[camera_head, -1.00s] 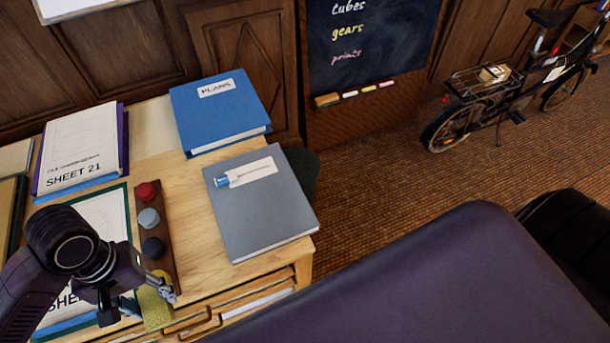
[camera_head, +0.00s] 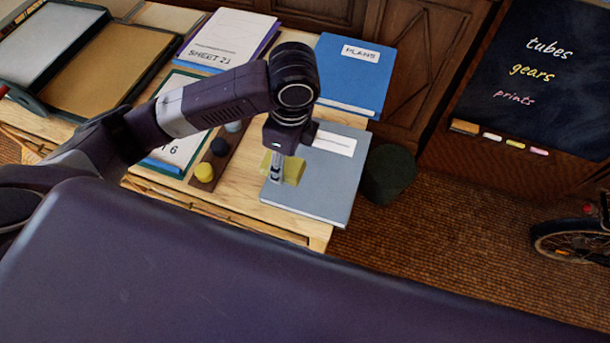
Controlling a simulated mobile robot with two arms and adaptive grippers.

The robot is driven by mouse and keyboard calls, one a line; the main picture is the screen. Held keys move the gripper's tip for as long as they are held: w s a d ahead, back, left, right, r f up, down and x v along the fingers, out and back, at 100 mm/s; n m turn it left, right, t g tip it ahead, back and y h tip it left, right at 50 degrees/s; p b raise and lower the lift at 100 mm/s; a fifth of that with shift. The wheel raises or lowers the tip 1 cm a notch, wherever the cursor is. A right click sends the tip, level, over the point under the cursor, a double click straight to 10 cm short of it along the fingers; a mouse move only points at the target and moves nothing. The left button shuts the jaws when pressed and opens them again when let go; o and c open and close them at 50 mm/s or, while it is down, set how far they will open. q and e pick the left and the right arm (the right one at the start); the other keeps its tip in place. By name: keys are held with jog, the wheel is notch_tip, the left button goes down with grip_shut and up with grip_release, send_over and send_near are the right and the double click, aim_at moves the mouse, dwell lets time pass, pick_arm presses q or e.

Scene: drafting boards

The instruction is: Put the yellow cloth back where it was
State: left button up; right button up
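The yellow cloth (camera_head: 294,170) is at the fingertips of my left gripper (camera_head: 277,176), over the grey binder (camera_head: 320,190) with a white label. The fingers look close together, with cloth showing on both sides of them. I cannot tell whether the cloth touches the binder's cover. The gripper points down, and its arm comes in from the left across the desk. My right gripper is not in view.
A blue PLANS binder (camera_head: 355,75) lies behind the grey one. A wooden strip with round knobs, one yellow (camera_head: 204,172), is left of the gripper. Sheet 21 (camera_head: 225,40) and trays (camera_head: 105,65) fill the back left. A dark bin (camera_head: 388,172) stands right of the desk.

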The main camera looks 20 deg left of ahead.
pick_arm(q)
jog(key=w+d+r+m+t+h+p, duration=0.1)
jog(key=w+d+r+m+p, duration=0.3)
jog(key=m, duration=1.4)
send_over(306, 179)
jog(key=f, duration=1.2)
jog(key=shift+s, duration=0.25)
jog(key=shift+f+p, duration=0.3)
jog(key=shift+f, duration=0.45)
notch_tip(306, 179, down, 3)
jog(key=shift+f, duration=0.3)
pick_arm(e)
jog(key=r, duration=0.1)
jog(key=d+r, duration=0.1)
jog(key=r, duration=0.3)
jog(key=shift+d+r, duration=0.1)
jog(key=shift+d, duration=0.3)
